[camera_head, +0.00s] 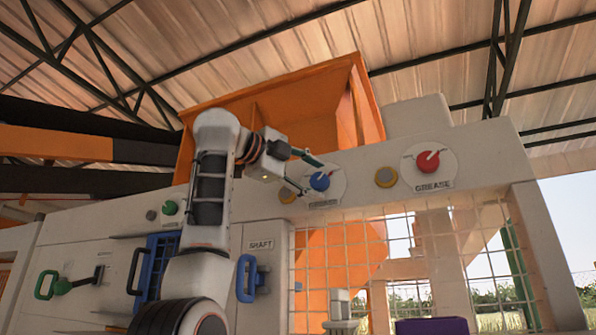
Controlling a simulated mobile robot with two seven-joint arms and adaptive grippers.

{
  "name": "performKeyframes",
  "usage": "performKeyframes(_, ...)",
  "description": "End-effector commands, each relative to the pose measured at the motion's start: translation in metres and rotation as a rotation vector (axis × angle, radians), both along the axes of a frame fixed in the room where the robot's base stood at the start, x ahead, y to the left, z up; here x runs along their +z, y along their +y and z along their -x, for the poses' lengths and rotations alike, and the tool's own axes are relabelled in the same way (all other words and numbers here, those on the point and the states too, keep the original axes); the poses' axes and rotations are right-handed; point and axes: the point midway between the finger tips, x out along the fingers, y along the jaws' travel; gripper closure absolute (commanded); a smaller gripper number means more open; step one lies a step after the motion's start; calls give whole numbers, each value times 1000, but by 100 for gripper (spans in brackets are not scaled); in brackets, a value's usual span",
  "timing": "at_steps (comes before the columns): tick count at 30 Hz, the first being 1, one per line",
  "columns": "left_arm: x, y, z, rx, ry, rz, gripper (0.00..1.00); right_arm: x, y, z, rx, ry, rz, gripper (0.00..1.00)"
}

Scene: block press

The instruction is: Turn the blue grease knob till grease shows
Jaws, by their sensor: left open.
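The blue knob (320,181) sits on a round white dial on the upper panel of the press, with a label below it that is too small to read surely. My left gripper (308,174) is open in front of the panel, its fingers pointing right toward the blue knob. One finger is above and left of the knob, the other below and left of it. I cannot tell whether they touch it. A red knob (428,161) on a similar dial further right is labelled GREASE. I see no grease. My right gripper is not in view.
Yellow buttons sit beside the dials, one (386,177) between them. A green knob (170,208), a green handle (46,285) and a blue handle (246,278) are on the lower left panels. A wire mesh guard (400,250) is below the dials. An orange hopper (300,105) rises behind.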

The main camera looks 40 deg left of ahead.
Motion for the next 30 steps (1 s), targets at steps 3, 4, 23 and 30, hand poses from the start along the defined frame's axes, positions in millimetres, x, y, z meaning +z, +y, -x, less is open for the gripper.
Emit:
performKeyframes(3, 2, 4, 18, 2, -5, -1, 51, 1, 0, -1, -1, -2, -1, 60)
performKeyframes(4, 2, 4, 23, 1, -6, 0, 51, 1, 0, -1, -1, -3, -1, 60)
performKeyframes(23, 3, 18, 111, 1, -1, 0, 51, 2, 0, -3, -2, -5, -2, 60)
performKeyframes(30, 3, 18, 112, 1, -1, 0, 51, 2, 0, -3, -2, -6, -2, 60)
